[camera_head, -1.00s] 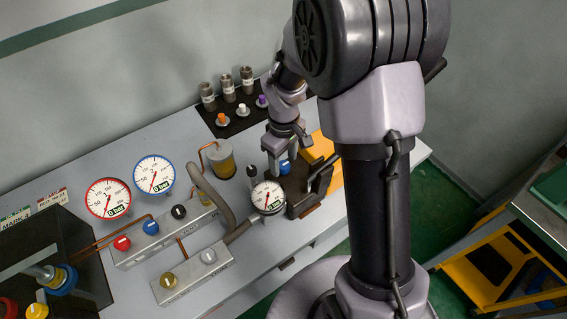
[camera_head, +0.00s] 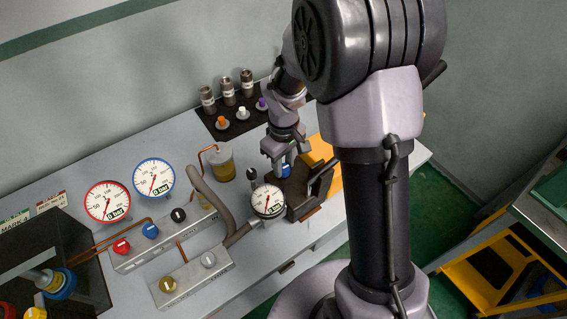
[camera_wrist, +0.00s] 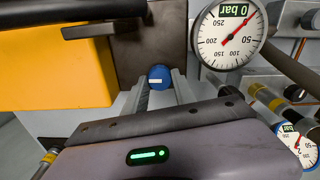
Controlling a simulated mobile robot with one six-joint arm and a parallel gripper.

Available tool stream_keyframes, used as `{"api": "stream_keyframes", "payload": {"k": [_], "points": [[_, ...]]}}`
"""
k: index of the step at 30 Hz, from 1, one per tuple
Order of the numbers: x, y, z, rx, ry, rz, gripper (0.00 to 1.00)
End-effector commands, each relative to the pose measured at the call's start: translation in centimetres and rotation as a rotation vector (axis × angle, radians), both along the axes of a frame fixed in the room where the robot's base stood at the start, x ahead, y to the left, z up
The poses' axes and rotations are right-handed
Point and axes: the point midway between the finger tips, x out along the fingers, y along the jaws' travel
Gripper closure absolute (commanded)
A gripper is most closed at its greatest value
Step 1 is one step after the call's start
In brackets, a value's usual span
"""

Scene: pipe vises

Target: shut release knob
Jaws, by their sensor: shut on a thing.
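A small round blue knob with a white bar mark (camera_wrist: 160,77) sits on the dark body of the pump unit, between my gripper's (camera_wrist: 163,92) two grey fingers in the wrist view. The white bar lies nearly level there. In the head view the blue knob (camera_head: 286,171) shows below my gripper (camera_head: 285,165), which points down with its fingers closed on the knob's sides. The fingers partly cover the knob. No label on the knob can be read.
A white gauge (camera_head: 268,200) reading 0 bar stands close left of my gripper. A yellow block (camera_head: 325,165) and a dark lever are close on the right. Left are a valve block (camera_head: 160,240) with red, blue and black knobs, and two larger gauges.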

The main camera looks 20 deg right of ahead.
Motion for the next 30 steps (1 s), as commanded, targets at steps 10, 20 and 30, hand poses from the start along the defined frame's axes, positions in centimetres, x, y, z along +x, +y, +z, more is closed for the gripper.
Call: {"api": "stream_keyframes", "payload": {"k": [10, 20, 30], "points": [[0.05, -0.03, -0.07, 0.0, -0.001, -0.271, 1.0], [0.08, -0.06, -0.06, 0.001, -0.002, -0.585, 1.0], [0.09, -0.1, -0.07, 0.001, -0.003, -0.908, 1.0]]}}
